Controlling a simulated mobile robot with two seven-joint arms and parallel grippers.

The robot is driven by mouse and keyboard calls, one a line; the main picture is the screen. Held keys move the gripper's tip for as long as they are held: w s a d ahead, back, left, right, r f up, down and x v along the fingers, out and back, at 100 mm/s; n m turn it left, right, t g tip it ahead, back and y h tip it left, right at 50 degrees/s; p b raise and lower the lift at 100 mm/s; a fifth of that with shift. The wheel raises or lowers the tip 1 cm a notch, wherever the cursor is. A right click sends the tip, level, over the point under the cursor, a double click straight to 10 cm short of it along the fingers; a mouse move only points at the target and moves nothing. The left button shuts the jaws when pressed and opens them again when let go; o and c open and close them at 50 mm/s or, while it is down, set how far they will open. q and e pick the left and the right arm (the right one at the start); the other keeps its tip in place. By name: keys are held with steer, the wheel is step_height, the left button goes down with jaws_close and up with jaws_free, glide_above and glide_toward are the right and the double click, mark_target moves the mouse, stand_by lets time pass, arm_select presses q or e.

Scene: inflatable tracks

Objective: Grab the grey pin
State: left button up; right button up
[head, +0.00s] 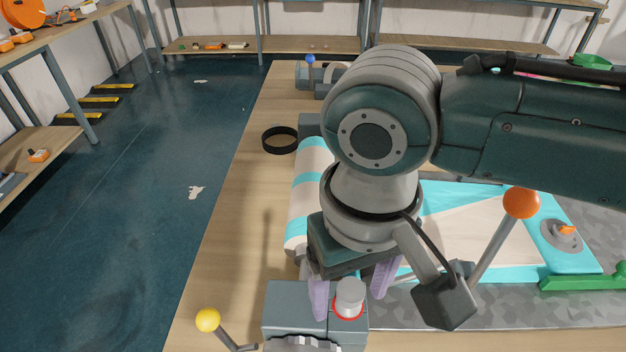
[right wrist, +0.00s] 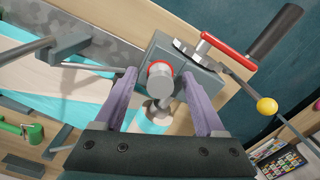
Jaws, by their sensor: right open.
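The grey pin (head: 350,295) is a short grey cylinder with a red ring at its base. It stands on a grey block (head: 293,305) at the table's near edge. My right gripper (head: 351,287) is open, with its purple fingers pointing down at the block. In the right wrist view the pin (right wrist: 160,83) lies between the two open fingers (right wrist: 160,76), with a gap on each side. The fingers do not visibly touch it. My left gripper is not in view.
A lever with a yellow ball (head: 208,320) and one with an orange ball (head: 521,202) stand nearby. A black ring (head: 280,140) lies at the left edge.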

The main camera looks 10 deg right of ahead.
steer(key=shift+c, duration=0.4)
jaws_close()
